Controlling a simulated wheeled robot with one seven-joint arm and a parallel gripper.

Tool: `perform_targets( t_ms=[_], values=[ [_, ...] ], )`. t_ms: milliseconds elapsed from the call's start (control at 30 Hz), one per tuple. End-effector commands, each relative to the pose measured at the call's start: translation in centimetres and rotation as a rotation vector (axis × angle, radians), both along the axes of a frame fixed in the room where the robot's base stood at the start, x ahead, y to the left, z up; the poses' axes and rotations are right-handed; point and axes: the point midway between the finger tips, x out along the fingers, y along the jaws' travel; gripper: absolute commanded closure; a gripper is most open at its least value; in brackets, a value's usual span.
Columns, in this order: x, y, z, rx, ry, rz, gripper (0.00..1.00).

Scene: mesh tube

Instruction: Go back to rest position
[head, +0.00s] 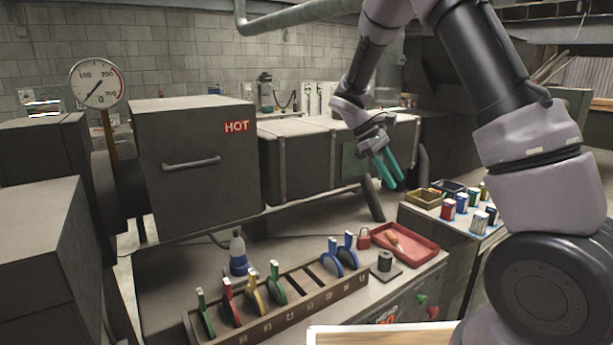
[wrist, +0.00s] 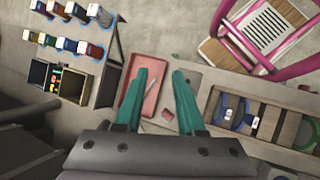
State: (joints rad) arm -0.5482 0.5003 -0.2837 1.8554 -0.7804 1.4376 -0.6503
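My gripper (head: 388,169) hangs in the air above the right part of the workbench, its teal fingers pointing down. In the wrist view my gripper (wrist: 163,98) has its two fingers spread apart with nothing between them. Below it are the bench top and a red tray (wrist: 151,90), which also shows in the head view (head: 424,252). The gripper touches nothing that I can see.
A slotted wooden rack (head: 260,328) holds several coloured-handled discs. A dark box marked HOT (head: 190,180) stands behind the bench at left. A side table at right carries several coloured containers (head: 448,210). A pink-framed chair (wrist: 262,30) shows in the wrist view.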

Motion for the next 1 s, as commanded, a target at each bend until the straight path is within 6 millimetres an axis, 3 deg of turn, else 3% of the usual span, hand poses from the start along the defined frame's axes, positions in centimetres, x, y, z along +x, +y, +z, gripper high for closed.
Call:
perform_targets(
  t_ms=[100, 500, 800, 1000],
  values=[
    [-2.1, -0.9, 3.5, 0.126, -0.106, -0.117, 0.61],
    [-10.0, -2.2, 12.6, 0.477, -0.449, -0.478, 0.61],
    [-16.3, -2.4, 17.3, 0.696, -0.710, -0.729, 0.61],
    [-19.9, -2.1, 19.0, 0.813, -0.866, -0.868, 0.61]
  ],
)
